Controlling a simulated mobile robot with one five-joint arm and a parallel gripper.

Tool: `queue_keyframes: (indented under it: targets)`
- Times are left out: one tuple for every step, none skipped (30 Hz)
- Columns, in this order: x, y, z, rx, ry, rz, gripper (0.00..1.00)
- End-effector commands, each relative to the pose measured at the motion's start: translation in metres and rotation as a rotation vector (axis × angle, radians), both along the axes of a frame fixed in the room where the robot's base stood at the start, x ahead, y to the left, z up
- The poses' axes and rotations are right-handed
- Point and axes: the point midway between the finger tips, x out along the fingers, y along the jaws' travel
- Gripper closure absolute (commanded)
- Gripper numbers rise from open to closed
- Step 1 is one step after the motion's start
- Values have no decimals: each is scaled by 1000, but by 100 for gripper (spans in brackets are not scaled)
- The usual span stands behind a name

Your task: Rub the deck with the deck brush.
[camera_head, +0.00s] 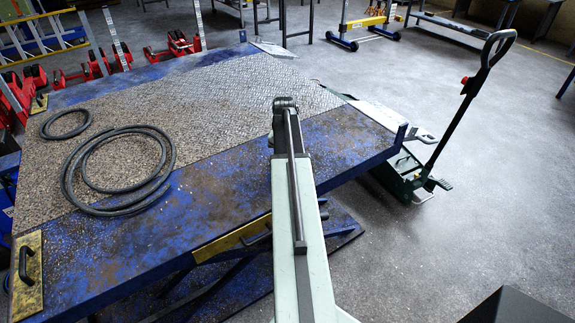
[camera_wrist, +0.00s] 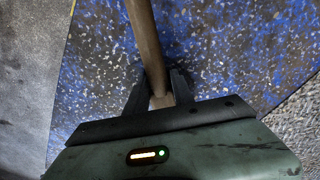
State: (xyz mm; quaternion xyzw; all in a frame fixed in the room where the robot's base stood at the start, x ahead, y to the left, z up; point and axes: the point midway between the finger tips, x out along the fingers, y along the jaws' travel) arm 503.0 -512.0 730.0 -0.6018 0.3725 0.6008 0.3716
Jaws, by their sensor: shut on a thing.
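The deck (camera_head: 190,95) is a worn blue platform with a rough grey-brown tread plate in its middle, seen in the head view. Its speckled blue paint (camera_wrist: 235,50) fills much of the wrist view. My gripper (camera_wrist: 159,94) is shut on the brown wooden handle of the deck brush (camera_wrist: 147,45). The handle runs up and out of the top of the wrist view. The brush's head is out of sight, so I cannot tell whether it touches the deck. In the head view my arm reaches over the deck's right part and hides my gripper and the brush.
A black hose (camera_head: 118,208) lies coiled on the deck at left, with a smaller loop (camera_head: 66,124) behind it. A pallet-truck-like jack with a tall handle (camera_head: 462,110) stands off the deck's right end. Red jacks (camera_head: 176,45) stand behind.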

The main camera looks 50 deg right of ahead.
Motion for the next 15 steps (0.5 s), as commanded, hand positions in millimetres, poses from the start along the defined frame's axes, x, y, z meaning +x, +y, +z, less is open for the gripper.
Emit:
queue_keyframes:
  targets:
    - [7,-3,-1,0,-1,2,100]
    - [10,-4,-1,0,-1,2,100]
    - [14,-5,-2,0,-1,2,100]
    - [17,-6,-2,0,-1,2,100]
    - [19,-6,-2,0,-1,2,100]
    - [20,-7,-2,0,-1,2,100]
    - [21,-7,-2,0,-2,1,100]
    - [21,-7,-2,-1,-3,1,100]
    - [20,-6,-2,-1,-3,1,100]
    - [21,-7,-2,-1,-3,1,100]
    - [21,-7,-2,-1,-3,1,100]
    - [22,-7,-2,-1,-3,1,100]
    - [24,-8,-2,-1,-3,1,100]
    - [26,-9,-2,-1,-3,1,100]
    - [29,-10,-2,-1,-3,1,100]
